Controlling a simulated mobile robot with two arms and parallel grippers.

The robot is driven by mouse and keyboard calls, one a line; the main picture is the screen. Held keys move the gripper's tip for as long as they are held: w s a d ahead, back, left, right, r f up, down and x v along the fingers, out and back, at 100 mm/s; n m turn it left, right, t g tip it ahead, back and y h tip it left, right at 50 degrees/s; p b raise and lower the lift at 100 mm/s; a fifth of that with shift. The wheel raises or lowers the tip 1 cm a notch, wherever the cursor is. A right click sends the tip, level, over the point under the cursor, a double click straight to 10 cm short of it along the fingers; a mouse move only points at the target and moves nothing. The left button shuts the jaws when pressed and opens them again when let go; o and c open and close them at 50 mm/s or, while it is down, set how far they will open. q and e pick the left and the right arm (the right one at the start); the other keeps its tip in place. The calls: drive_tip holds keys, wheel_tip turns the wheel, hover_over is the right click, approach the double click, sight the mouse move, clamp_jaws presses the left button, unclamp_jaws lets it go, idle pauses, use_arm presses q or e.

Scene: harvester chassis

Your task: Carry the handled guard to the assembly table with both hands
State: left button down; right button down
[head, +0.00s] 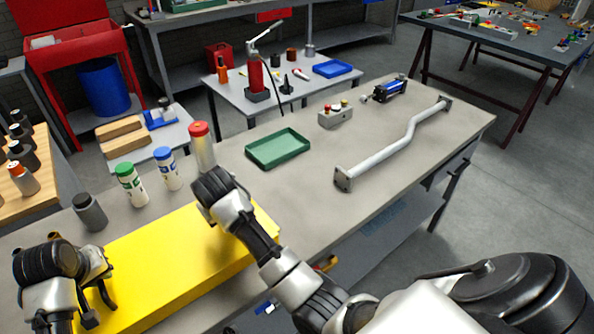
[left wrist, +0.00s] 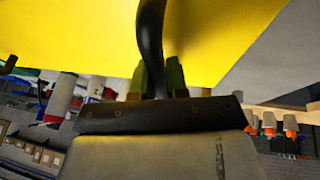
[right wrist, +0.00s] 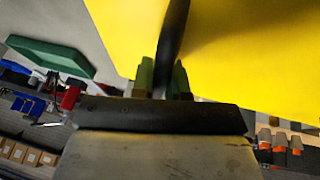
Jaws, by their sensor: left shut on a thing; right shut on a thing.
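The handled guard (head: 165,262) is a large flat yellow panel at the lower left of the head view, along the near side of the grey assembly table (head: 400,190). My left gripper (head: 98,292) is at its left part. In the left wrist view, its greenish fingers (left wrist: 160,80) are shut on a black handle (left wrist: 150,35) of the guard. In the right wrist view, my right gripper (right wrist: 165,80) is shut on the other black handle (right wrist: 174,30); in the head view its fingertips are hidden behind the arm. I cannot tell whether the guard touches the tabletop.
Several capped bottles, including one with a green cap (head: 131,184) and one with a red cap (head: 202,148), stand just behind the guard. A green tray (head: 279,149), a small control box (head: 335,117) and a grey bent bar (head: 395,145) lie on the table. The table's middle is bare.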

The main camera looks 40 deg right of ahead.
use_arm(q)
drive_tip(key=c, duration=1.5)
unclamp_jaws()
drive_tip(key=shift+f, duration=0.1)
use_arm(e)
drive_tip(key=c, duration=1.5)
unclamp_jaws()
drive_tip(key=shift+f, duration=0.15)
use_arm(q)
drive_tip(key=o, duration=0.4)
drive_tip(key=shift+s, duration=0.2)
use_arm(e)
drive_tip(key=o, duration=0.4)
drive_tip(key=shift+s, duration=0.2)
use_arm(q)
drive_tip(key=shift+r, duration=0.35)
use_arm(e)
drive_tip(key=shift+w, duration=0.1)
drive_tip(key=shift+s+a+r, duration=0.1)
drive_tip(key=shift+s+r, duration=0.1)
drive_tip(key=shift+r, duration=0.4)
use_arm(q)
drive_tip(key=v, duration=1.1)
drive_tip(key=shift+s+r, duration=0.15)
drive_tip(key=shift+r, duration=0.05)
use_arm(e)
drive_tip(key=v, duration=1.1)
drive_tip(key=shift+f, duration=0.1)
